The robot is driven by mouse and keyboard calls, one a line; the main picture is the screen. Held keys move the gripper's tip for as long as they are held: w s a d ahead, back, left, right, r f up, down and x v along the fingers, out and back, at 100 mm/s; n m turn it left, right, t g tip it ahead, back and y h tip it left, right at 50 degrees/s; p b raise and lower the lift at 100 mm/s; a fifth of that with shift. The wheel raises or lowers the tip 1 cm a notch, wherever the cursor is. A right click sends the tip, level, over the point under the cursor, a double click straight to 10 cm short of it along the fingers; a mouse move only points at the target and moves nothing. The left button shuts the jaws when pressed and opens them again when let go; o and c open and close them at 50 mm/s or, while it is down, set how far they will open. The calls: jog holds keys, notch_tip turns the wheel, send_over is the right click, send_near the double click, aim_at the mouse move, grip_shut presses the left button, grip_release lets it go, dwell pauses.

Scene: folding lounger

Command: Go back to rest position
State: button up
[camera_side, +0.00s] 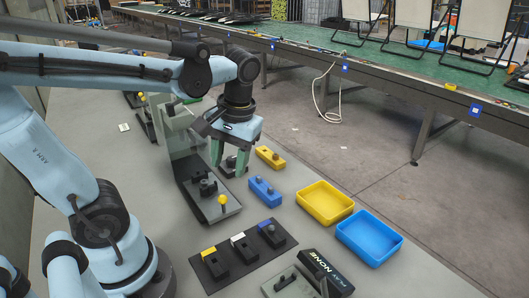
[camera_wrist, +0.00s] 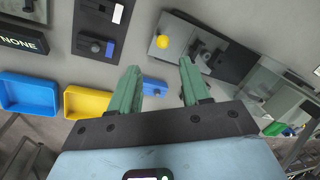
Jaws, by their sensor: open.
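My gripper (camera_side: 230,158) hangs over the table in the side view, fingers pointing down, beside the grey metal fixture. In the wrist view my gripper (camera_wrist: 156,90) has its two green fingers spread wide apart, with nothing held between them. A blue block with a knob (camera_side: 264,191) lies on the table near the fingers; it also shows between the fingers in the wrist view (camera_wrist: 154,86). A yellow block with a knob (camera_side: 270,157) lies behind the blue one. The fixture with a yellow ball knob (camera_side: 222,201) stands left of the blocks.
A yellow tray (camera_side: 325,221) and a blue tray (camera_side: 388,250) look empty at the right. A dark board (camera_side: 235,272) with yellow-, white- and blue-marked pieces lies in front. A box marked NONE (camera_side: 326,270) stands nearby. A green conveyor with loungers runs behind.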

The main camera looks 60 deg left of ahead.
jog(key=w+d+f+m+t+h, duration=0.1)
jog(key=w+d+m+t, duration=0.3)
jog(key=t, duration=0.4)
jog(key=d+m, duration=0.1)
jog(key=m, duration=0.1)
jog(key=shift+f+m+h, duration=0.2)
jog(key=shift+m+h, duration=0.2)
